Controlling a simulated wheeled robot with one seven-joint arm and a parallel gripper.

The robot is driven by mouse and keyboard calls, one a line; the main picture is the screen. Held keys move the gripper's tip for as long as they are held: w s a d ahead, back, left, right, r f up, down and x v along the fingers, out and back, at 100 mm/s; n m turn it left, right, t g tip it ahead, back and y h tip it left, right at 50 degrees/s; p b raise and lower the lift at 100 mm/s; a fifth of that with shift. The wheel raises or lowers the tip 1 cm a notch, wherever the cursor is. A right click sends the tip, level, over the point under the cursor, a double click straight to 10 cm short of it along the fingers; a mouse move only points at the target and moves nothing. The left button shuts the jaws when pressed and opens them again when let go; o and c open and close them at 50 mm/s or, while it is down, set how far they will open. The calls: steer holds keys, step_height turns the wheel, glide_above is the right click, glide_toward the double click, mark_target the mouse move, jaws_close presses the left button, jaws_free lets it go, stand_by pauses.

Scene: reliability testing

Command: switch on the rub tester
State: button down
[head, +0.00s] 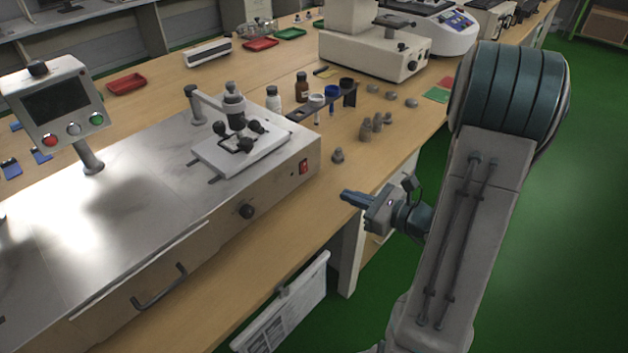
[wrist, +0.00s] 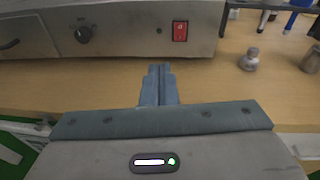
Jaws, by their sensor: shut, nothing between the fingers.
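The rub tester (head: 240,195) is a long grey machine on the wooden bench, with a rubbing head (head: 237,135) on top. Its red rocker switch (head: 303,167) is on the right end of the front face. In the wrist view the switch (wrist: 180,31) shows above and slightly right of my gripper. A dark knob (head: 246,211) is left of the switch, also in the wrist view (wrist: 83,34). My gripper (head: 346,194) is shut and empty, in front of the machine and apart from it. Its fingers (wrist: 158,72) point toward the front panel.
A control box (head: 57,105) with a screen and red, white and green buttons stands at left.

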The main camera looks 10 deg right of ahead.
mark_target(305, 172)
steer(key=shift+m+t+h, duration=0.6)
steer(key=shift+m, duration=0.2)
steer(key=x, duration=0.4)
steer(key=d+x, duration=0.1)
steer(key=x, duration=0.4)
steer(key=w+f+x, duration=0.1)
steer(key=x, duration=0.3)
steer(key=shift+w+d+f, duration=0.1)
steer(key=shift+w+d, duration=0.15)
